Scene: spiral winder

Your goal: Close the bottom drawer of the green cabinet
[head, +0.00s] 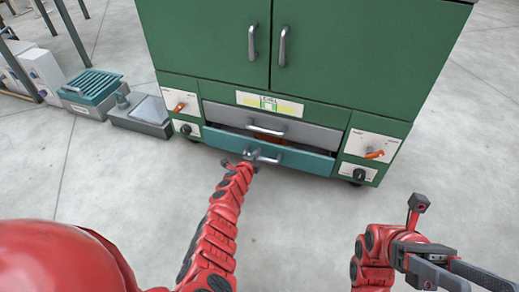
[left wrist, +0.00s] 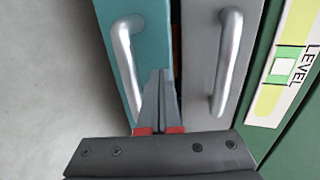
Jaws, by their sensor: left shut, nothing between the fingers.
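The green cabinet (head: 190,45) stands ahead in the head view. Its teal bottom drawer (head: 302,159) sticks out partway, with a dark gap behind its front. The drawer's metal handle (head: 265,155) also shows in the left wrist view (left wrist: 127,62). My left gripper (head: 250,158) is at the drawer front near this handle. In the left wrist view its fingertips (left wrist: 160,75) are together and empty, overlapping the teal front beside the handle; contact is unclear. My right gripper (head: 478,279) is apart from the cabinet at the lower right, its fingers spread and empty.
The grey drawer (head: 315,133) above looks closed and has its own handle (left wrist: 229,60). White panels with orange and black knobs flank the drawers (head: 371,146). Grey-teal boxes (head: 92,86) stand on the floor at left. The concrete floor in front is clear.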

